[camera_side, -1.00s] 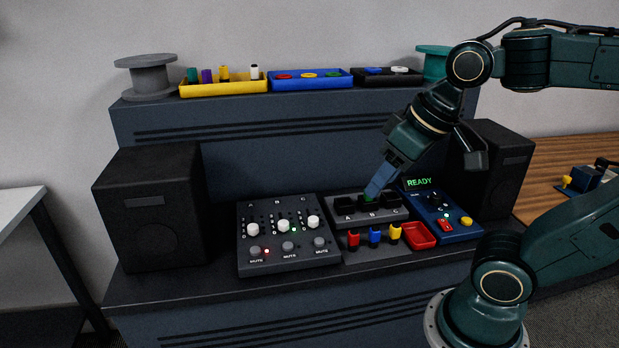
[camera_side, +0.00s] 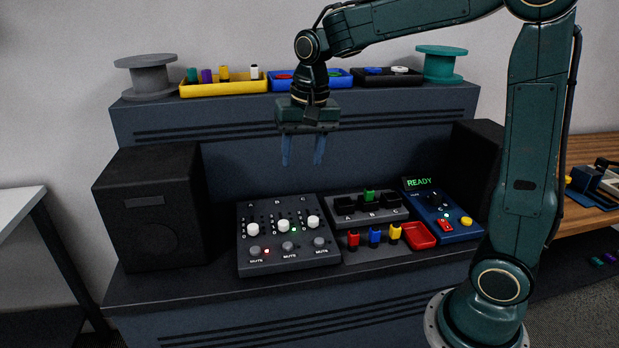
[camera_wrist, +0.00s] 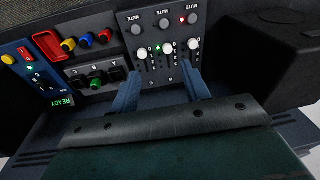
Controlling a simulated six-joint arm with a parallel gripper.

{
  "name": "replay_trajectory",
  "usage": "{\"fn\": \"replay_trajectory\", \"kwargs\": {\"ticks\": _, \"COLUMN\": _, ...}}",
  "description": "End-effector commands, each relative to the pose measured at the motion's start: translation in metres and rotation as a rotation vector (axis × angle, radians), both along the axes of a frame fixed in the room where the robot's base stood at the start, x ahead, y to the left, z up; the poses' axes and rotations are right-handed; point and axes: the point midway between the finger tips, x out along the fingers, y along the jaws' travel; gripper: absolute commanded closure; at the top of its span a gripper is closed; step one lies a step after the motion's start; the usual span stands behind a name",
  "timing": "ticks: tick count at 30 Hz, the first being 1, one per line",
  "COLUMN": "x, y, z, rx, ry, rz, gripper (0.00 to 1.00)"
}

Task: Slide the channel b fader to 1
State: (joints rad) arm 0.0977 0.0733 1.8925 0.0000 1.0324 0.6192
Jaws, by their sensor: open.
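The mixer (camera_side: 270,263) has three faders with white knobs. The channel B knob (camera_side: 283,226) is the middle one, with a lit green light beside it; its slot runs on behind it towards the letters. It also shows in the wrist view (camera_wrist: 168,48), between the A knob (camera_wrist: 194,43) and the C knob (camera_wrist: 141,53). The three knobs stand roughly in line. My gripper (camera_side: 301,163) is open and empty, fingers down, in the air above and behind the mixer. In the wrist view its fingers (camera_wrist: 160,76) are apart, behind the knobs, touching none.
Mute buttons (camera_side: 288,246) sit in front of the faders; a red light shows by the left one. A socket block (camera_side: 343,208) with a green plug (camera_side: 369,194) stands right of the mixer, with red, blue and yellow plugs before it. A speaker (camera_side: 150,215) stands left.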

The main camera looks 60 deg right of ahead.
Motion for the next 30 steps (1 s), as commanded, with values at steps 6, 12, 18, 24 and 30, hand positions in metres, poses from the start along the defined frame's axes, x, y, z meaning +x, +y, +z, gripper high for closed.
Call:
{"fn": "replay_trajectory", "kwargs": {"ticks": 6, "x": 0.040, "y": -0.012, "z": -0.030, "rx": 0.021, "ry": 0.070, "rz": -0.138, "gripper": 0.53}}
{"fn": "replay_trajectory", "kwargs": {"ticks": 12, "x": 0.065, "y": -0.022, "z": -0.055, "rx": 0.031, "ry": 0.119, "rz": -0.243, "gripper": 0.53}}
{"fn": "replay_trajectory", "kwargs": {"ticks": 18, "x": 0.076, "y": -0.026, "z": -0.067, "rx": 0.035, "ry": 0.139, "rz": -0.290, "gripper": 0.53}}
{"fn": "replay_trajectory", "kwargs": {"ticks": 24, "x": 0.077, "y": -0.026, "z": -0.068, "rx": 0.035, "ry": 0.140, "rz": -0.295, "gripper": 0.53}}
{"fn": "replay_trajectory", "kwargs": {"ticks": 30, "x": 0.077, "y": -0.026, "z": -0.073, "rx": 0.035, "ry": 0.141, "rz": -0.294, "gripper": 0.53}}
